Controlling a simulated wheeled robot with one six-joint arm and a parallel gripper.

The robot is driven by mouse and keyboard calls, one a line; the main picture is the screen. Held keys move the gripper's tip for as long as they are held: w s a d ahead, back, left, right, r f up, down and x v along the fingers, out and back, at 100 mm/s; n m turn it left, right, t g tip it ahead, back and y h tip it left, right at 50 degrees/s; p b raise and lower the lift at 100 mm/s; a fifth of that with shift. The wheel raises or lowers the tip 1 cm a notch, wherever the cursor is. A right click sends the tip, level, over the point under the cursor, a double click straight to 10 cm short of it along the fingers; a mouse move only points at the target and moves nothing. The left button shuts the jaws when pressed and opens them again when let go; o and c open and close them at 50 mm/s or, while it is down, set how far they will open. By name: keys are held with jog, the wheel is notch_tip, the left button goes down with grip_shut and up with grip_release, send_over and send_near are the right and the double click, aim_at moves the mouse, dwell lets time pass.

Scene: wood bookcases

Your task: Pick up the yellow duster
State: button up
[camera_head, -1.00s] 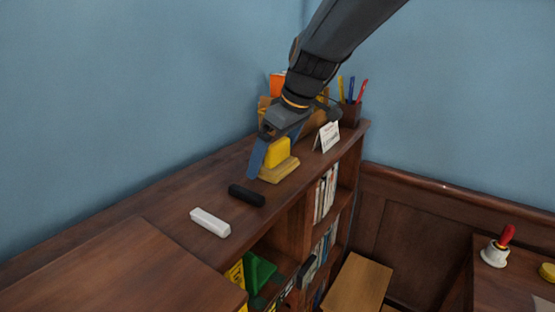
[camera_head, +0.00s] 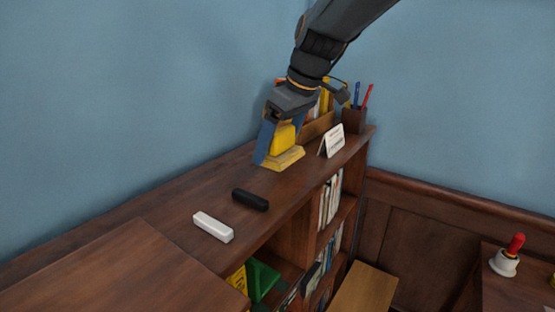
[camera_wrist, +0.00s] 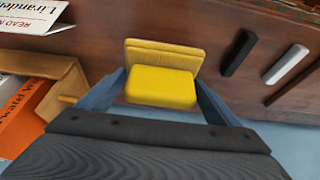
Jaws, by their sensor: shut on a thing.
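The yellow duster (camera_head: 282,136) has a bright yellow block on a paler yellow base. It is between the blue fingers of my gripper (camera_head: 281,150), above the dark wooden bookcase top (camera_head: 172,206). In the wrist view the duster (camera_wrist: 162,88) sits squarely between the fingers of my gripper (camera_wrist: 160,78), one on each side of the block. My gripper is shut on it. The duster appears slightly raised, but any gap under its base is hard to see.
A black bar (camera_head: 250,199) and a white bar (camera_head: 213,227) lie on the near part of the top. A white folded card (camera_head: 332,141), a wooden book holder (camera_head: 318,127) and a pen cup (camera_head: 354,120) stand beyond the duster. The blue wall is close behind.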

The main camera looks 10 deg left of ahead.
notch_tip(320, 180, up, 24)
jog(key=b, duration=0.3)
jog(key=shift+b, duration=0.35)
